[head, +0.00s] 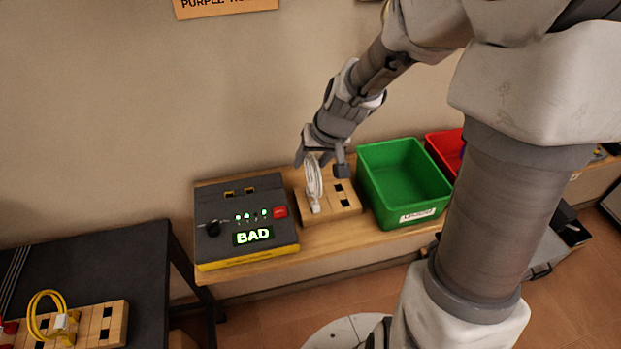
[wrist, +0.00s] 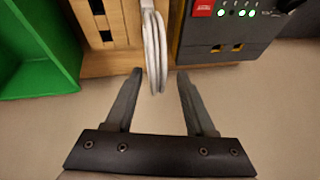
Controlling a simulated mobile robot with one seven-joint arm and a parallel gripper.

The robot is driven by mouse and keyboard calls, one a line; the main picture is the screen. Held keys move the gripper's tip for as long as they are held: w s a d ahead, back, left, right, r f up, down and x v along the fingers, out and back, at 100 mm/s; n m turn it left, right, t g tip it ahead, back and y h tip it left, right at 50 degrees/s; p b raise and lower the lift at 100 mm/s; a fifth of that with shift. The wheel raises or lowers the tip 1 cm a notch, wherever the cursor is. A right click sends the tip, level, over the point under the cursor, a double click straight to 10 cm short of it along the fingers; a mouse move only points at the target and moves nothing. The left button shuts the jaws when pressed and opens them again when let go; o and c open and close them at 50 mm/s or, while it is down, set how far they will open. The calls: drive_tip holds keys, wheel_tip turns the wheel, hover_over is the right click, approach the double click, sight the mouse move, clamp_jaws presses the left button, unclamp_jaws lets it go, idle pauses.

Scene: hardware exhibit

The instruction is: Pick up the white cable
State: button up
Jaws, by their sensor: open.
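The white cable (head: 314,180) is a looped bundle standing up from a wooden block (head: 345,209) with dark slots, on the wooden bench. In the wrist view the white cable (wrist: 154,45) hangs in strands at the top middle, and its lower end reaches between the fingertips. My gripper (head: 320,163) is above the block, at the top of the cable. In the wrist view my gripper (wrist: 160,75) is open, with one finger on each side of the cable's end and a gap visible on both sides.
A dark tester box (head: 245,215) with a lit "BAD" display stands left of the block. A green bin (head: 400,180) stands close on the right, with a red bin (head: 443,148) beyond it. A yellow cable (head: 45,316) sits on another block on the black table.

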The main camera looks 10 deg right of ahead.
sight(309, 181)
drive_tip(key=b+x, duration=0.1)
drive_tip(key=x, duration=0.2)
drive_tip(key=shift+d+f, duration=0.1)
drive_tip(key=shift+f, duration=0.1)
drive_tip(key=shift+r, duration=0.1)
clamp_jaws()
